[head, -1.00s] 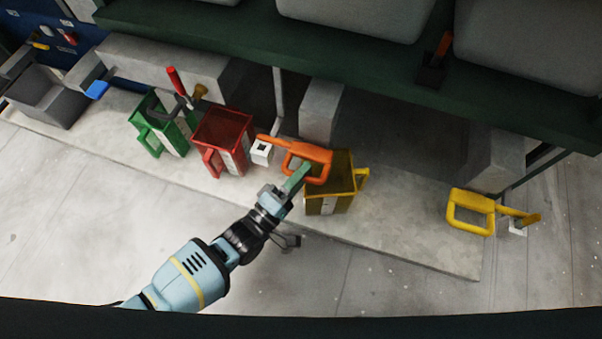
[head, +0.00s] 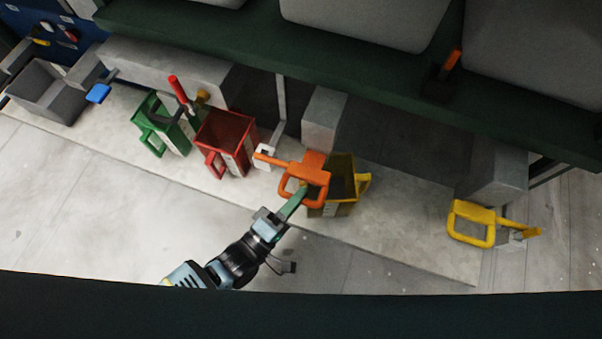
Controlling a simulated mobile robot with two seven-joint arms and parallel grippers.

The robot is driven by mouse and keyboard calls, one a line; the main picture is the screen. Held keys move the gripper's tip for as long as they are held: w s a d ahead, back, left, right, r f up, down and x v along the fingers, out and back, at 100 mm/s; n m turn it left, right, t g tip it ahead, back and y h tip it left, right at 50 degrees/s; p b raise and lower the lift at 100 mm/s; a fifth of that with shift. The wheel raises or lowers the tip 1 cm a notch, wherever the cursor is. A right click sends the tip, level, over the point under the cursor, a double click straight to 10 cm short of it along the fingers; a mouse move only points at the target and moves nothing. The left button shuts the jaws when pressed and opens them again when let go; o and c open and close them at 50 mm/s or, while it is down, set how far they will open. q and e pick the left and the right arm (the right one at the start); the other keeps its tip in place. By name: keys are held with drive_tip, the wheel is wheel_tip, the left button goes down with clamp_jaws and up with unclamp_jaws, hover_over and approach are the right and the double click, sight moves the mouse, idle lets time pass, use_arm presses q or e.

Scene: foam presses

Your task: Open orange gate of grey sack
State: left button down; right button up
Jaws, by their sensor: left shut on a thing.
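The orange gate (head: 314,163) is a flat plate with a looped handle and a thin arm reaching left to a small white block. My left gripper (head: 297,194) is shut on the lower side of its handle loop, coming from below left. The gate hangs in front of the shelf, partly over a dark yellow bin. Large grey sacks (head: 365,22) lie on the dark green shelf at the top; which one belongs to the gate is not clear. My right gripper is not in view.
A yellow bin (head: 344,209) stands under the gate, with a red bin (head: 213,160) and a green bin (head: 172,139) to the left. A yellow gate (head: 470,212) is at the right. A grey crate (head: 49,91) sits far left. The floor in front is clear.

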use_arm(q)
drive_tip(key=shift+s+a+f, duration=0.1)
drive_tip(key=shift+s+f, duration=0.05)
drive_tip(key=shift+s, duration=0.1)
drive_tip(key=c, duration=1.5)
unclamp_jaws()
drive_tip(key=shift+o, duration=0.5)
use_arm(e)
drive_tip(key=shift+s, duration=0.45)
